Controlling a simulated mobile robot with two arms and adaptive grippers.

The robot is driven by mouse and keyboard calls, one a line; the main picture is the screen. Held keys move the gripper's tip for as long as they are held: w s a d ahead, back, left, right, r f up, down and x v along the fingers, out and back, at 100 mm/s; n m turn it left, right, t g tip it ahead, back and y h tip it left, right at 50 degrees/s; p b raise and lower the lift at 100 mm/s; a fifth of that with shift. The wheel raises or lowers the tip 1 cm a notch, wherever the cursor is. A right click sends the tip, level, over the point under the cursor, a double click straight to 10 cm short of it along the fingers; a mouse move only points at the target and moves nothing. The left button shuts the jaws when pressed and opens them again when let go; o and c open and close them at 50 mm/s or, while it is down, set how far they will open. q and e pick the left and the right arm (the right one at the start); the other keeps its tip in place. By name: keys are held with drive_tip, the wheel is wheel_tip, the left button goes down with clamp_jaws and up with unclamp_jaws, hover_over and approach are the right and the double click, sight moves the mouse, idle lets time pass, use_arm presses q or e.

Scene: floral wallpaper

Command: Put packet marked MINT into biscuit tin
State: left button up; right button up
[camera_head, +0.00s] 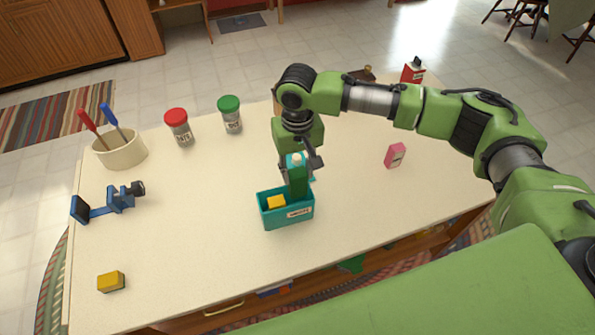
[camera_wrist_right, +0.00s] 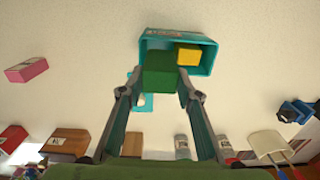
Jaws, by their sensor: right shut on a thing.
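The teal tin (camera_head: 287,219) stands open near the middle of the table, with a small label on its front. A yellow packet (camera_head: 276,202) lies inside its left part. My right gripper (camera_head: 299,170) is shut on a dark green packet (camera_head: 298,184), held upright at the right part of the tin's opening. In the wrist view the green packet (camera_wrist_right: 160,72) sits between the fingers and overlaps the tin's rim (camera_wrist_right: 150,40). I cannot read any marking on it, nor tell whether it touches the tin floor. My left gripper is out of view.
A teal thing with a white top (camera_head: 295,158) is close behind the held packet. A pink packet (camera_head: 395,155) is right; a yellow block (camera_head: 111,281) is front left. Red-lidded (camera_head: 179,127) and green-lidded (camera_head: 231,115) jars, a utensil pot (camera_head: 121,150) and a blue tool (camera_head: 105,207) stand left.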

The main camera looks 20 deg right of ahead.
sight(297, 191)
drive_tip(key=shift+f+b, duration=0.6)
drive_tip(key=shift+f, duration=2.3)
drive_tip(key=shift+f, duration=0.1)
drive_tip(key=shift+f+b, duration=0.4)
drive_tip(key=shift+f, duration=1.25)
drive_tip(key=o, duration=0.7)
drive_tip(key=c, duration=0.4)
drive_tip(key=shift+o, duration=0.2)
drive_tip(key=shift+r, duration=0.15)
wheel_tip(297, 191, up, 9)
drive_tip(key=p, duration=1)
